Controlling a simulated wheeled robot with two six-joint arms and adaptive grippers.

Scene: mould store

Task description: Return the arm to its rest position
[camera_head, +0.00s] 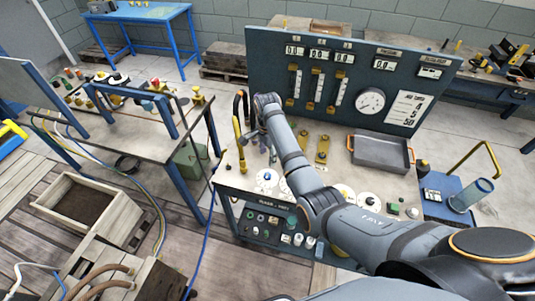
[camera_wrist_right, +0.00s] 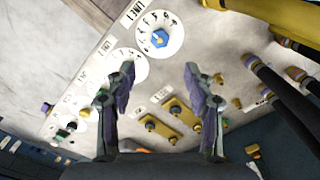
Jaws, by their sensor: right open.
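My right arm reaches in from the lower right of the head view. Its gripper (camera_head: 262,142) hangs over the left part of the grey bench top (camera_head: 232,177), beside a yellow handle (camera_head: 239,143). In the right wrist view the gripper (camera_wrist_right: 159,76) shows two dark fingers spread apart, with nothing between them. Beyond the fingertips is a white dial with a blue knob (camera_wrist_right: 158,38). Brass fittings (camera_wrist_right: 170,118) show on the panel between and below the fingers. My left gripper is not in view.
A tall gauge panel (camera_head: 405,75) stands behind the bench. A grey tray (camera_head: 381,152) sits at the bench's right. A blue-framed table (camera_head: 150,140) stands left, with a wooden crate (camera_head: 88,207) below. Black and yellow handles (camera_wrist_right: 280,90) rise close to the gripper's right.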

